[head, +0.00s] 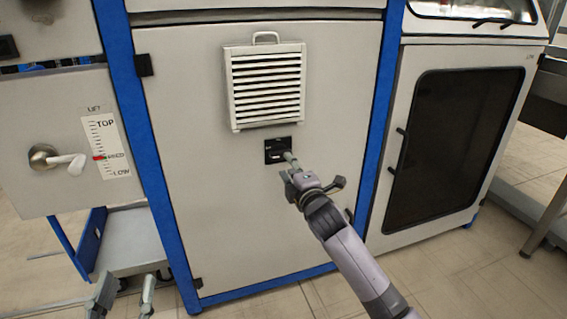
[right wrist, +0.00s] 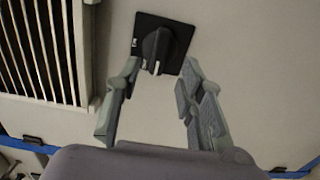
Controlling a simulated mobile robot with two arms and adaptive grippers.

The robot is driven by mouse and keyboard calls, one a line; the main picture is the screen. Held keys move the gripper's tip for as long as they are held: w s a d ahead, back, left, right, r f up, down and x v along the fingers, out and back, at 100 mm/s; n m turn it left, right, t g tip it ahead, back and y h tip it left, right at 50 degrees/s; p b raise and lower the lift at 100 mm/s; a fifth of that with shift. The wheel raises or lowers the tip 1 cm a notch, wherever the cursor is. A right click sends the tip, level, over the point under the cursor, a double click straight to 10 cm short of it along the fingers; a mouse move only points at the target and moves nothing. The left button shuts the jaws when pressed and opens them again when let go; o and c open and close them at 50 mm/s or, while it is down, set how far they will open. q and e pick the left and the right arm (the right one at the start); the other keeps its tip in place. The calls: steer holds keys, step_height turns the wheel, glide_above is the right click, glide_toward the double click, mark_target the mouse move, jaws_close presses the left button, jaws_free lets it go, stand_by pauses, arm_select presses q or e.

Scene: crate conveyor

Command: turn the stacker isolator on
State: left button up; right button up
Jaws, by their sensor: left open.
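The isolator is a black square plate (head: 272,146) with a rotary knob, set in the grey cabinet door below the louvred vent. In the right wrist view the black knob (right wrist: 156,45) carries a white mark at its lower end; any on or off lettering is unreadable. My right gripper (head: 288,163) is at the isolator. In the right wrist view its fingers (right wrist: 162,70) stand apart, one toward each side of the knob, with gaps visible; contact is not clear. My left gripper (head: 122,296) is open and empty, low at the bottom left, away from the isolator.
The louvred vent (head: 266,87) with a top handle juts out just above the isolator. A lift lever (head: 62,161) and its scale (head: 106,146) are on the left panel. Blue frame posts (head: 375,110) flank the door. A dark-windowed cabinet (head: 455,140) stands right.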

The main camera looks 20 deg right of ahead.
mark_target(282, 156)
steer(key=w+b, duration=0.1)
steer(key=w, duration=0.3)
steer(key=shift+w+f, duration=0.1)
steer(key=shift+w, duration=0.15)
arm_select(q)
steer(key=s+r+t+h, duration=0.1)
steer(key=s+r+t, duration=0.2)
steer(key=r, duration=0.3)
steer(key=shift+s+r+t, duration=0.2)
steer(key=shift+t, duration=0.5)
arm_select(e)
steer(key=shift+w+a, duration=0.1)
steer(key=shift+w, duration=0.4)
jaws_close()
